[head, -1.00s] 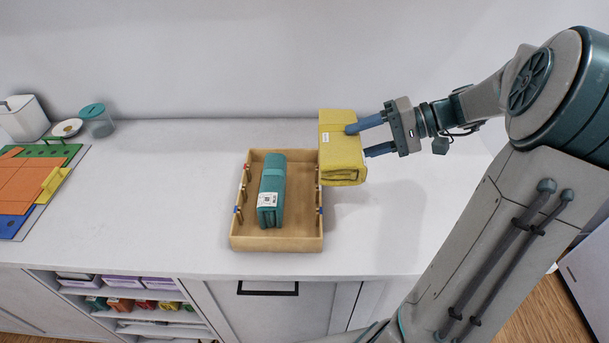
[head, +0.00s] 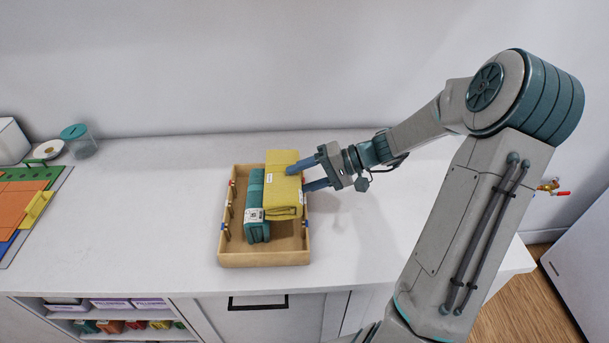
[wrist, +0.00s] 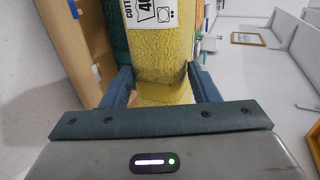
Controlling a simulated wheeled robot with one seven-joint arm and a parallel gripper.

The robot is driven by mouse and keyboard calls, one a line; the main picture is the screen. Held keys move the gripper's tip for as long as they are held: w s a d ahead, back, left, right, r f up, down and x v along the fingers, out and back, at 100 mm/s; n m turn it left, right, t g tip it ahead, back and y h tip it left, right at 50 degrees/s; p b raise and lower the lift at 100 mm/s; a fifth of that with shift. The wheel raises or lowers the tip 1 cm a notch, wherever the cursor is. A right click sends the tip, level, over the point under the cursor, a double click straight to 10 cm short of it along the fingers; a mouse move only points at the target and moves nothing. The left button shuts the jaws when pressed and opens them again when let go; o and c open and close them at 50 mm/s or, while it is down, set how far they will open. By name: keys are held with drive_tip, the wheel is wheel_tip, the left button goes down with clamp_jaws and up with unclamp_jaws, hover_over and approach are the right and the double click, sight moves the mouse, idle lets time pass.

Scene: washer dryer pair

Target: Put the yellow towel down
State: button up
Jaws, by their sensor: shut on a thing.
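The yellow towel (head: 283,190) is a folded bundle with a white label, held by my gripper (head: 303,177) at its right side. It is over the right half of the wooden tray (head: 265,259), beside the teal towel (head: 254,203) standing in the tray's left half. I cannot tell whether the yellow towel touches the tray floor. In the wrist view the yellow towel (wrist: 160,50) lies between the two fingers of my gripper (wrist: 163,88), and the teal towel (wrist: 113,35) is close along its left side.
The tray has small pegs along its sides and stands on a white counter (head: 130,210). A coloured board (head: 25,205), a jar with a teal lid (head: 78,140) and a small plate (head: 47,149) are at the left. The counter right of the tray is clear.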

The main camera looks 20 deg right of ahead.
drive_tip(key=shift+f+b, duration=0.6)
drive_tip(key=shift+b, duration=0.05)
drive_tip(key=o, duration=1.3)
drive_tip(key=shift+r, duration=0.1)
